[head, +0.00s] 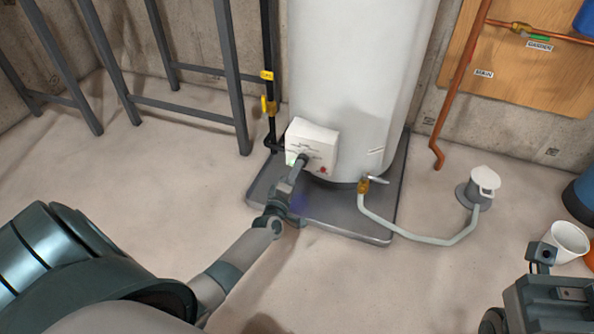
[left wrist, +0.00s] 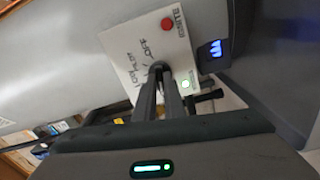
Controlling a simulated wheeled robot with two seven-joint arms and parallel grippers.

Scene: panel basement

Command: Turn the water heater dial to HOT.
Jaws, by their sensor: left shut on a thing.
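The white water heater control box (head: 325,143) is low on the front of the white tank (head: 350,70). In the left wrist view the box face (left wrist: 125,58) carries printed labels, a red button (left wrist: 168,24) and a lit green spot (left wrist: 185,84). My left gripper (head: 302,160) reaches the box face. In the left wrist view its two dark fingers (left wrist: 158,72) are shut on the dial, which they mostly hide. Which label the dial points to cannot be read. Part of my right gripper (head: 542,258) shows at the lower right, its fingers unclear.
The tank stands in a grey drain pan (head: 345,225). A black gas pipe with a yellow valve (head: 268,105) is left of it. A brass drain valve (head: 364,185) and hose (head: 425,242) lead to a floor pump (head: 480,185). A metal rack (head: 180,112) stands left.

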